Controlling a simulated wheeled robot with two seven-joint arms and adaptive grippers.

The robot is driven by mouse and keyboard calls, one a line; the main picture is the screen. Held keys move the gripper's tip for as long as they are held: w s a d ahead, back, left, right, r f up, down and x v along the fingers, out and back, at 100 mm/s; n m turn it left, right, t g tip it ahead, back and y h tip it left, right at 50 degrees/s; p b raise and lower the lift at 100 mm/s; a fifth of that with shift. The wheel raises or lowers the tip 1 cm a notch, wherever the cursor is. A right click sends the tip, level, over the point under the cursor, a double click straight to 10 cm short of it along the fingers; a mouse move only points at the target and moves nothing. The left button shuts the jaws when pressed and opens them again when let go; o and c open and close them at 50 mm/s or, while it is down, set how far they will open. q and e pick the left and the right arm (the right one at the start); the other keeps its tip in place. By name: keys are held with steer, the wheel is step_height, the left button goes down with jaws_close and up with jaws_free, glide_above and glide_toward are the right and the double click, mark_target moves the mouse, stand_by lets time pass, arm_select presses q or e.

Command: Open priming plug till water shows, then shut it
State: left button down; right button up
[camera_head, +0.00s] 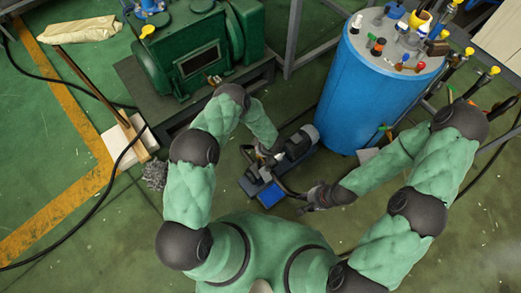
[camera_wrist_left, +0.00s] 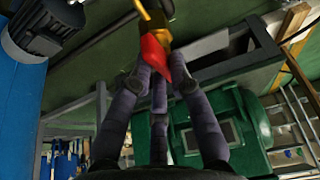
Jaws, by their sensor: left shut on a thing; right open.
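A small dark pump (camera_head: 296,146) with a blue part (camera_head: 269,195) stands low on the floor between my arms. My left gripper (camera_head: 268,157) reaches down to its left side. In the left wrist view, the fingers of my left gripper (camera_wrist_left: 160,72) are shut around a red piece (camera_wrist_left: 154,52), which sits against a yellow brass-coloured fitting (camera_wrist_left: 155,14). I take the red piece to be the priming plug or its handle. No water can be made out there. My right gripper (camera_head: 309,199) is open and empty near the floor, right of the blue part.
A big green machine (camera_head: 193,55) on a dark base stands behind left. A blue drum (camera_head: 372,85) with valves and fittings on top stands behind right. A wooden-handled tool (camera_head: 92,88) and a hose lie at left. Open green floor lies at far left.

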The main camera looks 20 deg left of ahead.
arm_select(q)
steer(key=c, duration=1.1)
jaws_free()
steer(key=shift+c, duration=0.2)
steer(key=shift+r, duration=0.1)
steer(key=v, duration=1.1)
steer(key=shift+r, duration=0.4)
steer(key=shift+s, duration=0.15)
steer(key=s+a+m+h, duration=0.1)
steer(key=s+m+h, duration=0.2)
steer(key=s, duration=0.4)
steer(key=shift+m+h, duration=0.4)
steer(key=shift+m, duration=0.2)
steer(key=s+r+m+h, duration=0.1)
steer(key=s, duration=0.3)
steer(key=s+d+r+m+g+h, duration=0.1)
steer(key=s, duration=0.3)
steer(key=s+d+r+m+g+h, duration=0.1)
steer(key=s, duration=0.4)
steer(key=shift+r+m+h, duration=0.2)
steer(key=shift+m+h, duration=0.1)
steer(key=shift+h, duration=0.1)
steer(key=shift+c, duration=0.3)
